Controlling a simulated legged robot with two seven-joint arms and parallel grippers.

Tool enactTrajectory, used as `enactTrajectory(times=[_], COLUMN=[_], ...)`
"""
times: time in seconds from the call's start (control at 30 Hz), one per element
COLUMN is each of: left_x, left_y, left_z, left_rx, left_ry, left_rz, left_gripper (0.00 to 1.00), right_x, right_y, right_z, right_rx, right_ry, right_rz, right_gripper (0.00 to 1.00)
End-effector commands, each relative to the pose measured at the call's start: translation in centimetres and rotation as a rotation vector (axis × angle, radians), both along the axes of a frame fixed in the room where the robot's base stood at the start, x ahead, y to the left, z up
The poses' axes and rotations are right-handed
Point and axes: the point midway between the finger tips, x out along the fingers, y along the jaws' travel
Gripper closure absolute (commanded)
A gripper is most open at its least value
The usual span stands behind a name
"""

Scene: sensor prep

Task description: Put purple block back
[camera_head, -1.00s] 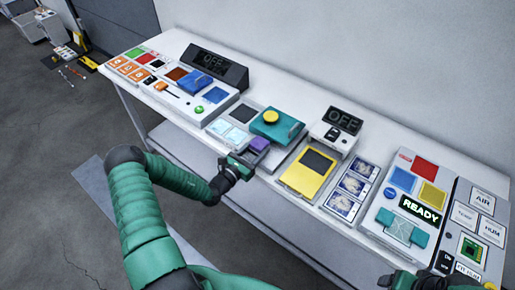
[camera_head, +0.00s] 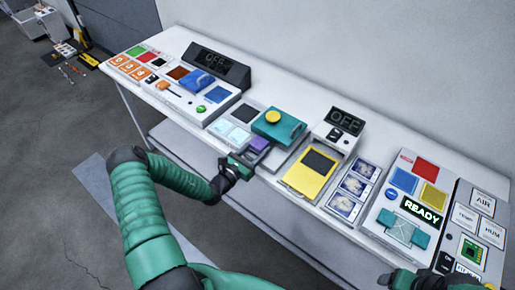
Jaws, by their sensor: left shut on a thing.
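The purple block (camera_head: 260,144) is small and sits at the tip of my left gripper (camera_head: 243,162), near the front edge of the table, just in front of the teal box with a yellow knob (camera_head: 278,126). My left gripper is shut on the purple block; the fingers are partly hidden by the wrist. Whether the block touches the surface below it, I cannot tell. My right gripper (camera_head: 400,279) is only partly in view at the bottom right edge, and its fingers are not clear.
The long white table (camera_head: 175,42) is crowded with panels. A yellow device (camera_head: 310,172) lies right of the block, and pale blue-white tiles (camera_head: 231,132) lie left. A panel with a READY display (camera_head: 422,210) stands farther right.

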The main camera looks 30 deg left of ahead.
Motion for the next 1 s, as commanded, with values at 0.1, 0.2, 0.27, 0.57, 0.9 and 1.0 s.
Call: enactTrajectory(times=[0.1, 0.2, 0.27, 0.57, 0.9, 1.0], left_x=[0.01, 0.01, 0.02, 0.0, -0.01, -0.02], left_y=[-0.08, -0.13, -0.17, -0.47, -0.5, -0.51], left_z=[0.05, 0.05, 0.02, -0.56, -0.8, -0.84], left_rx=[0.001, 0.001, 0.001, -0.001, -0.002, -0.001], left_ry=[0.0, 0.0, 0.0, 0.001, 0.006, 0.007], left_rz=[0.0, -0.001, -0.001, -0.001, -0.001, -0.001], left_gripper=[1.0, 1.0, 1.0, 1.0, 1.0, 0.4], right_x=[0.0, 0.0, 0.0, 0.0, 0.0, 0.0], right_y=[0.0, 0.0, -0.01, -0.01, 0.0, 0.0], right_z=[-0.01, 0.01, 0.04, 0.26, 0.21, 0.21], right_rx=[0.0, 0.0, 0.0, 0.0, 0.0, 0.0], right_ry=[0.0, 0.0, 0.0, 0.0, 0.0, 0.0], right_rz=[0.0, 0.0, 0.0, 0.0, 0.0, 0.0], right_gripper=[0.28, 0.28, 0.28, 0.28, 0.28, 0.28])
